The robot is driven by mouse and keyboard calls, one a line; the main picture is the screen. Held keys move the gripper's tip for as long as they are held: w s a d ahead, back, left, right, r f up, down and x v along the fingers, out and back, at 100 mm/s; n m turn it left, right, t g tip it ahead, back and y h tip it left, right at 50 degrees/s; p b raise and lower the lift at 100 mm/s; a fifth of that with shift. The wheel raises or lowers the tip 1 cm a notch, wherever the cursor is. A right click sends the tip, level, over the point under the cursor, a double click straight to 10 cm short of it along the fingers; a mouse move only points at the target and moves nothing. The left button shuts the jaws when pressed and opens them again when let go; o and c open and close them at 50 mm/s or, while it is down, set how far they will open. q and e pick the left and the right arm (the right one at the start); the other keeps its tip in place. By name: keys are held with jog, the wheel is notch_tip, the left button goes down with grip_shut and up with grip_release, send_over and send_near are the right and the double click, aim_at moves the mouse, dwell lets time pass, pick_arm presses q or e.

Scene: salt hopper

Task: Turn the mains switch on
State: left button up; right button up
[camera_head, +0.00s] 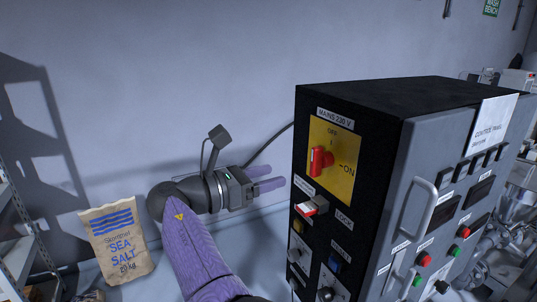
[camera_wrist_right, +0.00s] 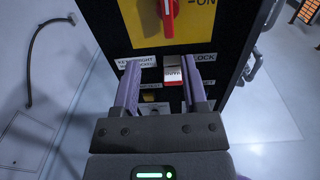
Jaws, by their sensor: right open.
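The mains switch is a red rotary knob (camera_head: 320,160) on a yellow plate (camera_head: 345,190) under a "MAINS 230 V" label. The knob stands roughly upright, towards OFF; ON is marked to its right. It also shows at the top of the right wrist view (camera_wrist_right: 168,18). Below it is a red and white lock piece (camera_head: 312,207), marked LOCK. My right gripper (camera_head: 276,176) is open and empty, left of the panel and apart from it. In the right wrist view the lock piece (camera_wrist_right: 173,76) appears between its fingers (camera_wrist_right: 162,68). My left gripper is out of view.
The black control box (camera_head: 390,100) has a grey front with a handle (camera_head: 419,207), buttons and displays. A sea salt bag (camera_head: 118,240) stands at the left beside a metal shelf (camera_head: 20,235). A dark cable (camera_head: 268,145) runs behind my right gripper.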

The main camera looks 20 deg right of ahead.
aim_at(312, 160)
jog(key=shift+g, duration=0.3)
jog(key=d, duration=0.3)
jog(key=d+r+p, duration=0.1)
jog(key=d, duration=0.2)
jog(key=d+p, duration=0.1)
jog(key=d, duration=0.3)
jog(key=shift+r, duration=0.3)
grip_shut()
